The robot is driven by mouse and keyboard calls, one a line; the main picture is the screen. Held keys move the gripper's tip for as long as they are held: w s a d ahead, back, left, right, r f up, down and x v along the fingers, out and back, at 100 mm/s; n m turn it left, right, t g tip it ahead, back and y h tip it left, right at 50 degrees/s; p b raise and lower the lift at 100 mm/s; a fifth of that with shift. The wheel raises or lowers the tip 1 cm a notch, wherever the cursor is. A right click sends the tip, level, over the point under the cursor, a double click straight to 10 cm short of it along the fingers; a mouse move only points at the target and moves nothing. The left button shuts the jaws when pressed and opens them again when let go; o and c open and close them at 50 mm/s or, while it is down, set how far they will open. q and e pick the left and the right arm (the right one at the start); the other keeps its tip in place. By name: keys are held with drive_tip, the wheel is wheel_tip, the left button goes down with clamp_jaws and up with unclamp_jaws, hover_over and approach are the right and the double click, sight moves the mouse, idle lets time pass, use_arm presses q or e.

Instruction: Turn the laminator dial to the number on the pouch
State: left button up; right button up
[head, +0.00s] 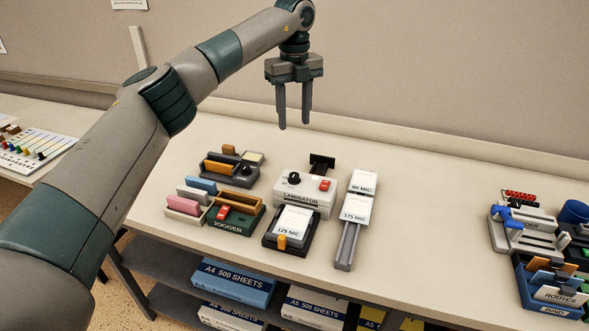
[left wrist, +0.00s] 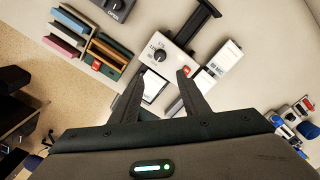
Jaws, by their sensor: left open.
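The laminator (head: 305,190) is a white box on the bench with a black dial (head: 294,178) and a red switch (head: 324,185) on top. It also shows in the left wrist view, where the dial (left wrist: 159,55) is black with small marks around it, too small to read. In front of it a pouch marked 125 MIC (head: 293,223) lies on a black stand. Pouches marked 80 MIC (head: 363,183) and 175 MIC (head: 356,210) lie on a grey rail to the right. My left gripper (head: 294,127) is open and empty, above and behind the laminator. My right gripper is out of view.
A green jogger (head: 236,220) and a block of coloured pieces (head: 184,206) stand left of the laminator. A binder and a blue bin (head: 548,302) stand at the right. Paper boxes (head: 235,284) sit on the shelf below. The bench between rail and binder is clear.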

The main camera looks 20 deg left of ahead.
sight(294, 175)
use_arm(q)
wheel_tip(294, 175, down, 16)
drive_tip(key=p, duration=0.6)
drive_tip(key=shift+r, duration=0.25)
drive_tip(key=shift+f+p, duration=0.3)
drive_tip(key=shift+f, duration=0.6)
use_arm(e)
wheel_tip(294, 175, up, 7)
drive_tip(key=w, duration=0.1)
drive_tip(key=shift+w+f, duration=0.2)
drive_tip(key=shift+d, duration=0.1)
use_arm(q)
drive_tip(key=c, duration=1.1)
